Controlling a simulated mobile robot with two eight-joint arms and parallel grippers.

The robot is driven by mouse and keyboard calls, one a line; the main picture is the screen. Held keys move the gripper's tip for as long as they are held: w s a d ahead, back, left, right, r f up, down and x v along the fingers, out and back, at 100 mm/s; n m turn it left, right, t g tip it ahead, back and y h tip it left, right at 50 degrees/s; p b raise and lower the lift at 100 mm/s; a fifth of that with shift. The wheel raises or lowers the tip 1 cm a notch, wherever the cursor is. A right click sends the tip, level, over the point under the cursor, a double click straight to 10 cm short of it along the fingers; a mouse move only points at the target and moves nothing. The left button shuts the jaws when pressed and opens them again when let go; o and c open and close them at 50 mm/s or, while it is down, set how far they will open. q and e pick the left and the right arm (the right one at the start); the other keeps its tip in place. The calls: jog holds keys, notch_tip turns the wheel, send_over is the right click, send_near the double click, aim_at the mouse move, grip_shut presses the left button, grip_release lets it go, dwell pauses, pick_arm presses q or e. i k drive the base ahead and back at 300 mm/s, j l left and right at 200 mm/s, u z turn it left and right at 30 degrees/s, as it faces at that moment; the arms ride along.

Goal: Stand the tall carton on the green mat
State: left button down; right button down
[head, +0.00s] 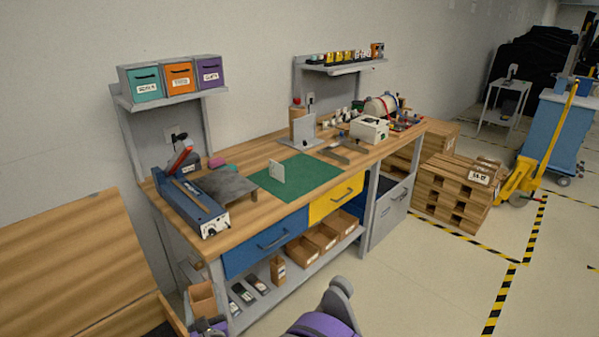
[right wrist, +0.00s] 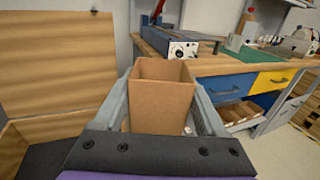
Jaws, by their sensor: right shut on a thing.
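A brown open-topped carton (head: 202,298), which I take as the tall carton, shows at the lower left of the head view. It also fills the middle of the right wrist view (right wrist: 162,103), upright between the fingers. My right gripper (head: 208,324) is shut on it, in front of the workbench's left end and below the worktop. The green mat (head: 310,178) lies on the worktop, behind and to the right of the carton. A small white upright piece (head: 277,173) stands on the mat's left part. My left gripper is not in view.
A blue machine (head: 190,205) and a grey plate (head: 228,186) sit left of the mat. A grey stand (head: 303,138) is behind it. A smaller labelled carton (head: 278,270) stands on the lower shelf. A wooden panel (head: 75,265) is at left. Most of the mat is bare.

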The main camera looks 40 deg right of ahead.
aim_at(316, 168)
jog(key=i+l, duration=0.1)
jog(key=l, duration=2.35)
jog(key=i+l, duration=0.15)
jog(key=l, duration=1.05)
jog(key=u, duration=0.05)
